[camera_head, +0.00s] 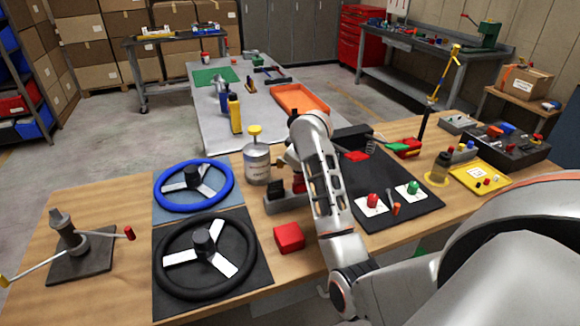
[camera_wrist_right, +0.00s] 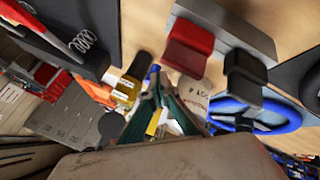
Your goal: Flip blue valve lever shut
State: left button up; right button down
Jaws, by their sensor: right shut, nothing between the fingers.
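I cannot clearly make out a blue valve lever in the head view. In the right wrist view a small blue piece (camera_wrist_right: 154,73) shows by the fingertips; I cannot tell whether it is the lever or something behind. A grey base (camera_head: 281,203) carries a black block (camera_head: 276,188) and a red block (camera_head: 298,184), partly hidden by my right arm. The wrist view shows the red block (camera_wrist_right: 188,46) and black block (camera_wrist_right: 244,76) close by. My right gripper (camera_wrist_right: 157,92) is shut and empty; the arm mostly hides it in the head view. My left gripper is out of view.
A can with a yellow top (camera_head: 257,163) stands just left of my arm. A blue wheel (camera_head: 194,186), a black wheel (camera_head: 206,257) and a red cube (camera_head: 289,237) lie on the wooden table. A black mat (camera_head: 408,215) with coloured knobs lies to the right.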

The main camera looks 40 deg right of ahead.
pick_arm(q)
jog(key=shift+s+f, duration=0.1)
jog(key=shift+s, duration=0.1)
pick_arm(e)
jog(key=shift+d, duration=0.4)
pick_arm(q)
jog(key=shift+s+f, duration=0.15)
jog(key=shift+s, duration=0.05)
pick_arm(e)
jog(key=shift+d, duration=0.15)
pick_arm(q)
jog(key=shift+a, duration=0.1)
pick_arm(e)
jog(key=shift+r, duration=0.15)
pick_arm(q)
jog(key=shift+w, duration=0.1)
pick_arm(e)
notch_tip(320, 180, up, 10)
jog(key=shift+f, duration=0.2)
dwell(0.4)
